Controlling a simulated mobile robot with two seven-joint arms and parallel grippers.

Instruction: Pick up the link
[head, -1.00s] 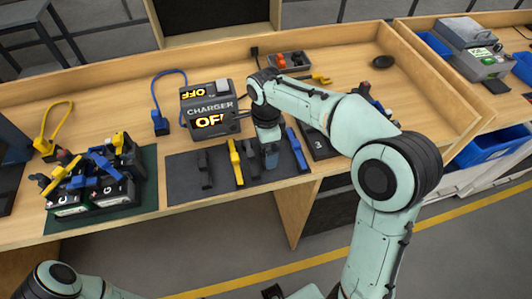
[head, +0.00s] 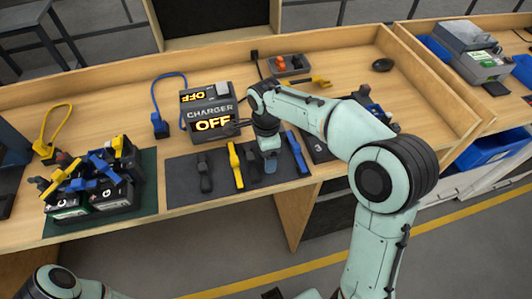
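On the dark mat (head: 180,194) at the bench's front edge lie a black piece (head: 205,172), a yellow piece (head: 235,165), a dark piece (head: 251,160) and a blue piece (head: 298,153). None is marked, so I cannot tell which is the link. My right gripper (head: 270,166) points down over the mat, between the dark piece and the blue piece. Its fingertips are seen from behind and are too small to read, and anything between them is hidden. My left arm shows only at the bottom left, with its gripper out of view.
The charger (head: 212,123), reading OFF, stands just behind the mat. Batteries (head: 98,196) with clamps and cables crowd a green mat (head: 148,180) at left. A tray with orange parts (head: 290,65) is at the back.

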